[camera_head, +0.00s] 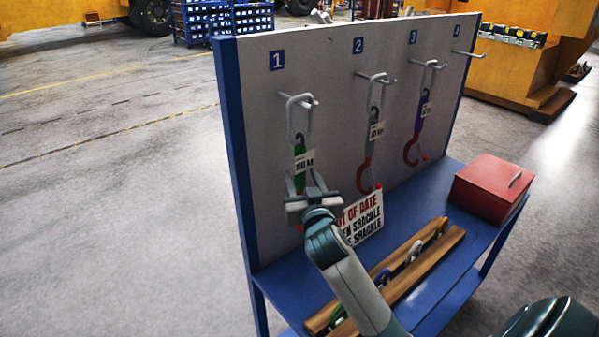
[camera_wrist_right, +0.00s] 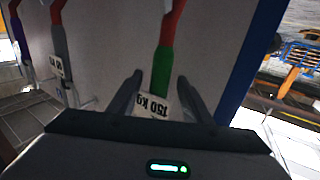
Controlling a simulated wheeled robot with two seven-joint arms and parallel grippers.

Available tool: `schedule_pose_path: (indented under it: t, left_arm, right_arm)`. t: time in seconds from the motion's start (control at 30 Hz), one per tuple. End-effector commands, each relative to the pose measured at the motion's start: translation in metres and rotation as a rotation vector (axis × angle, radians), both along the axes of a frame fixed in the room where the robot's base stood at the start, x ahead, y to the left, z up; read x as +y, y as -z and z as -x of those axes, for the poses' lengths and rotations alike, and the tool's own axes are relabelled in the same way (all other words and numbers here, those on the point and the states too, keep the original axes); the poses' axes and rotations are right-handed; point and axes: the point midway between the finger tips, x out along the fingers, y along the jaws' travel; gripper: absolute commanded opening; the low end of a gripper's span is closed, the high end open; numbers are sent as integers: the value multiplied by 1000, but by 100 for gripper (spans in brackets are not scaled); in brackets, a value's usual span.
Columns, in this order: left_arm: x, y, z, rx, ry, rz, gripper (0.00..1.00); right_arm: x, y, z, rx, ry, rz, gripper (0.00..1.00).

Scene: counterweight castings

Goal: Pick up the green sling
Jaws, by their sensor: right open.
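The green sling (camera_head: 299,148) hangs from the grey shackle on the peg under number 1 of the upright board. It has a white weight tag, and its lower end is hidden behind my right gripper in the head view. In the right wrist view the green sling (camera_wrist_right: 162,68) hangs between the fingers, with its red hook at the top of that picture and the tag low between the fingers. My right gripper (camera_head: 303,182) is open, with one finger on each side of the sling; contact cannot be told. My left gripper is not in view.
A grey sling (camera_head: 374,133) hangs at peg 2 and a purple sling (camera_head: 422,108) at peg 3; peg 4 (camera_head: 467,54) is bare. An out-of-date sign (camera_head: 362,219) leans on the board. The blue bench bears a wooden rack (camera_head: 440,250) and a red box (camera_head: 492,188).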

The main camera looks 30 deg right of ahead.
Motion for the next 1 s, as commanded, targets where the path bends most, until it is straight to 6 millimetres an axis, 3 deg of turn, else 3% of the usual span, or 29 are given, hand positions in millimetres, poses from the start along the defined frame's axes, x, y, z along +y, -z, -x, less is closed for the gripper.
schedule_pose_path:
  t: [0.2, 0.73, 0.9, 1.0]
  left_arm:
    - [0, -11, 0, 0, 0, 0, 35]
    - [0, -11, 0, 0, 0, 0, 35]
    - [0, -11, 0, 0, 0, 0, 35]
    - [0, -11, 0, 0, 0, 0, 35]
  right_arm:
    - [-8, -1, -20, 0, 0, 0, 45]
    - [-9, 0, -21, 0, 0, -1, 45]
    - [-9, 0, -21, 0, 0, -1, 4]
    - [-9, 0, -21, 0, 0, -1, 0]
